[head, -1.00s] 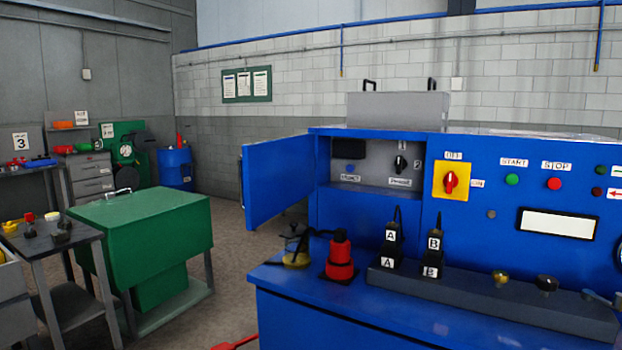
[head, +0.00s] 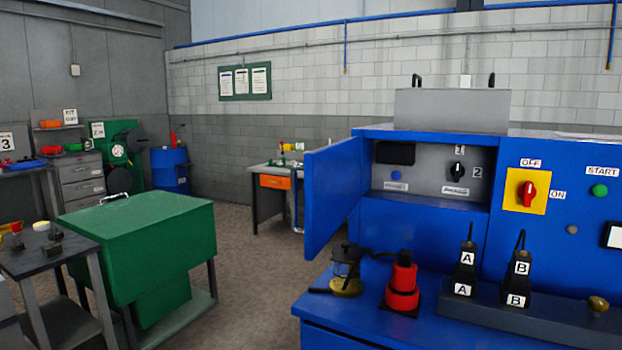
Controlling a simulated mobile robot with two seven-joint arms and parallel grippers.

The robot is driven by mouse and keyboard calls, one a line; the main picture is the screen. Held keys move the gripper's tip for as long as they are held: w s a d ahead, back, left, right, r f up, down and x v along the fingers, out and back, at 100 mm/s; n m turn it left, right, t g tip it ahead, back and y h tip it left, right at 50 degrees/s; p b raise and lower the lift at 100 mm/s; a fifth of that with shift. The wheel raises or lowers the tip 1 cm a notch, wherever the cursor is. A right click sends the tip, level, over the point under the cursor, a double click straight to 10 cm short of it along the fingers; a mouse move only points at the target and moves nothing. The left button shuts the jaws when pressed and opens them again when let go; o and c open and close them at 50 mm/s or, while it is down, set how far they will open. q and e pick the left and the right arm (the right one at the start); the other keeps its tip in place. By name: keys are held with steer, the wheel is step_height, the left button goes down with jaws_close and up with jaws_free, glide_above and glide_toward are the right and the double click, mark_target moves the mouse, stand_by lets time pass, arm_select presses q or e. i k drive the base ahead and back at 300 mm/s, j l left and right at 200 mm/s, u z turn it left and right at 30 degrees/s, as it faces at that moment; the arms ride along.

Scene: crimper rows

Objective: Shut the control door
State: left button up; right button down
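The blue control door (head: 336,193) stands open at the left side of the blue control cabinet (head: 422,220). It swings out to the left and toward me. The opening behind it shows a grey panel (head: 427,178) with a dark display, a black knob marked 1 and 2, and small labels. Neither of my grippers shows in the head view.
A red stacked object (head: 403,283) and a small lantern-like item (head: 346,270) stand on the blue bench below the door. Black A and B blocks (head: 466,270) stand to the right. A green cabinet (head: 140,240) is at left, with open floor between.

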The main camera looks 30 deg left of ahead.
mark_target(332, 172)
steer(key=j, duration=0.55)
steer(key=i+j, duration=0.15)
steer(key=j, duration=0.95)
steer(key=l, duration=0.15)
steer(key=i+u, duration=0.05)
